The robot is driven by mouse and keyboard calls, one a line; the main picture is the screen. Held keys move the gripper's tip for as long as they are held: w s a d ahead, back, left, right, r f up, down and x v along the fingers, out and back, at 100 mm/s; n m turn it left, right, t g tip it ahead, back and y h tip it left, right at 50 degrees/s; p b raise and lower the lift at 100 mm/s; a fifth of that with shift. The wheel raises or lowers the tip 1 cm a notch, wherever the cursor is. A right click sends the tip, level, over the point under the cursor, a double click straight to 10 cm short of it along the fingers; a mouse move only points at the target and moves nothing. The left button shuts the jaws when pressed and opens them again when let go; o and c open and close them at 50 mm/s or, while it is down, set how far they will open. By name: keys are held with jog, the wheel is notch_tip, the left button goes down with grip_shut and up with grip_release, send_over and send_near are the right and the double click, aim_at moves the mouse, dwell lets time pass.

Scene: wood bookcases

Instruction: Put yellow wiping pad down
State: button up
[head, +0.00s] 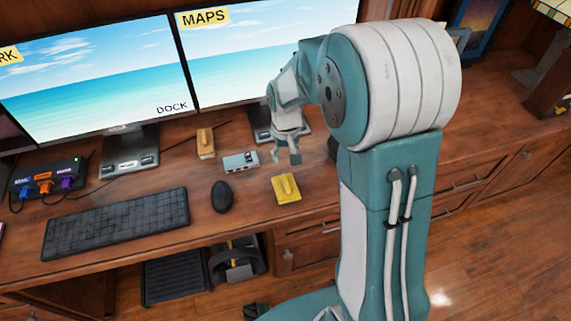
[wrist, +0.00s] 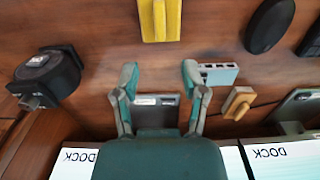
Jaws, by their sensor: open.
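The yellow wiping pad (head: 286,189) lies flat on the wooden desk (head: 160,210), to the right of the mouse and near the front edge. It has a raised yellow grip along its middle. It also shows at the top of the wrist view (wrist: 160,22), beyond my fingertips. My gripper (head: 288,152) is above the desk, behind the pad in the head view. In the wrist view my gripper (wrist: 162,80) has its two teal fingers spread with nothing between them. The fingers are apart from the pad.
A black mouse (head: 222,196), keyboard (head: 115,222) and grey hub (head: 241,162) are left of the pad. A wooden-handled block (head: 205,144) and two monitors (head: 235,50) stand behind. A black round device (wrist: 48,75) sits at left in the wrist view.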

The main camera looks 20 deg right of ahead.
jog(key=s+r+t, duration=0.3)
jog(key=s+r, duration=0.6)
jog(key=r, duration=0.4)
jog(key=s+r+t, duration=0.2)
jog(key=s+r, duration=0.3)
jog(key=s, duration=0.7)
jog(key=shift+r+t, duration=0.15)
jog(key=shift+t, duration=0.15)
